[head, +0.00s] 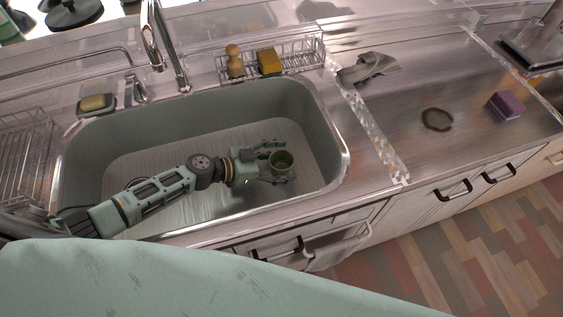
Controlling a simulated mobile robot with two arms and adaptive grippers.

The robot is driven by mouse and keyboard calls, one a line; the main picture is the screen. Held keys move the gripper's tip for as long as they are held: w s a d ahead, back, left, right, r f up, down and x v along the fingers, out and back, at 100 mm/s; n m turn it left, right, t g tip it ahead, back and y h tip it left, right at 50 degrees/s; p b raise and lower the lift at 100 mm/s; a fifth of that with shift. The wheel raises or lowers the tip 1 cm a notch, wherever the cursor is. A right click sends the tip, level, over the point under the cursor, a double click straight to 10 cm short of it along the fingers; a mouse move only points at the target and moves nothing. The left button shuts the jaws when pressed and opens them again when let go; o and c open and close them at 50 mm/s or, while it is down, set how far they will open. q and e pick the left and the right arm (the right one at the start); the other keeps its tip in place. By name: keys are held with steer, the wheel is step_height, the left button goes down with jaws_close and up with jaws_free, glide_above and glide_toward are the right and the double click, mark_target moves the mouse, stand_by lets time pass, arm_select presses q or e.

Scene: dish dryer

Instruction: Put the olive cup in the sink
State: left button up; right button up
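The olive cup (281,161) is inside the grey sink (130,168), toward the right side of the basin. Its open top faces up, and it looks upright. My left gripper (274,162) reaches into the sink from the left, with its fingers around the cup's left side. One finger shows behind the cup and another in front of it. I cannot tell whether the fingers press on the cup or whether the cup touches the basin floor. My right gripper is not in view.
A faucet (154,40) rises behind the sink. A wire rack with a yellow sponge (269,61) and a wooden brush (234,62) stands at the back edge. A grey cloth (368,68) and a purple sponge (506,105) lie on the right counter.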

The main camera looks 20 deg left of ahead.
mark_target(270, 163)
arm_select(q)
steer(key=shift+r, duration=0.1)
steer(key=shift+r+p, duration=0.25)
steer(key=shift+p, duration=0.2)
steer(key=v, duration=0.2)
steer(key=b+v, duration=0.1)
steer(key=v, duration=0.3)
steer(key=shift+s+a+f, duration=0.2)
steer(key=shift+a, duration=0.05)
steer(key=shift+s+a+r, duration=0.25)
steer(key=shift+a, duration=0.05)
steer(key=shift+r, duration=0.1)
stand_by(0.8)
